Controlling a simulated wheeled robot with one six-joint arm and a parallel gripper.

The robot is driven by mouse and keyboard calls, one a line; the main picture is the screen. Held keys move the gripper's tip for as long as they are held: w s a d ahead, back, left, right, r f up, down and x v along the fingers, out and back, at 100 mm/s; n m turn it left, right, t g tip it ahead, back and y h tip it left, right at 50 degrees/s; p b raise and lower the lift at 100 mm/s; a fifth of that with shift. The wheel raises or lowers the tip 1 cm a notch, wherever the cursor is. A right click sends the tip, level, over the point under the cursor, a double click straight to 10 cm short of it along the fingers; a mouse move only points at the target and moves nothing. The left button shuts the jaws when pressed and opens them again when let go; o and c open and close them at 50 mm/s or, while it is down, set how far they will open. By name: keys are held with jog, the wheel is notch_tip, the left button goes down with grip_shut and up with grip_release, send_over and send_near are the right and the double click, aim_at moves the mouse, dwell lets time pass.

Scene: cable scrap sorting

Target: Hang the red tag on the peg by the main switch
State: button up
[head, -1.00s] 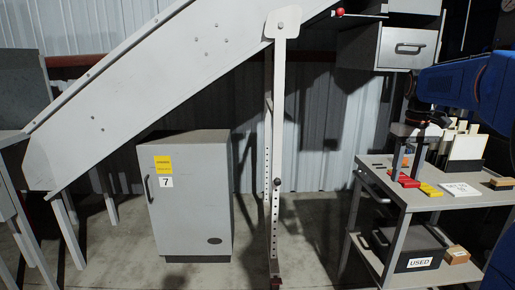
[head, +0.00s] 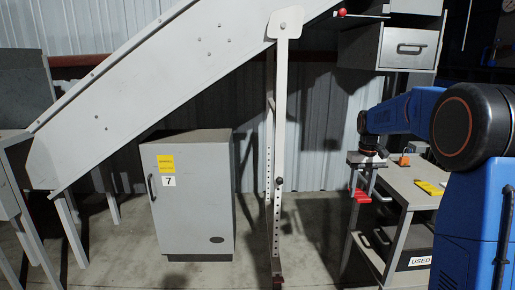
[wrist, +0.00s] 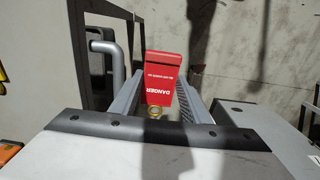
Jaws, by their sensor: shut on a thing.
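The red tag (head: 362,197) is held in my gripper (head: 361,188), just off the left edge of the cart. In the wrist view, the red tag (wrist: 167,72), with "DANGER" and smaller white lettering, sits between the grey jaws of my gripper (wrist: 160,98). A brass-coloured ring (wrist: 154,112) shows at its near end. My gripper is shut on the tag. I cannot make out the main switch or its peg in either view.
The cart (head: 402,176) stands at right with a yellow tag (head: 429,188) on top and a box labelled "USED" (head: 420,261) below. A grey cabinet (head: 194,215) marked 7, a perforated post (head: 279,150) and a sloping chute (head: 150,85) stand left. Floor between post and cart is clear.

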jog(key=w+a+f, duration=0.5)
jog(key=w+f, duration=0.5)
jog(key=w+a+f, duration=0.4)
jog(key=w+f, duration=0.7)
jog(key=s+f, duration=2.3)
jog(key=f, duration=0.1)
jog(key=shift+s+a+f, duration=0.2)
jog(key=shift+a+f, duration=0.05)
jog(key=shift+f, duration=0.15)
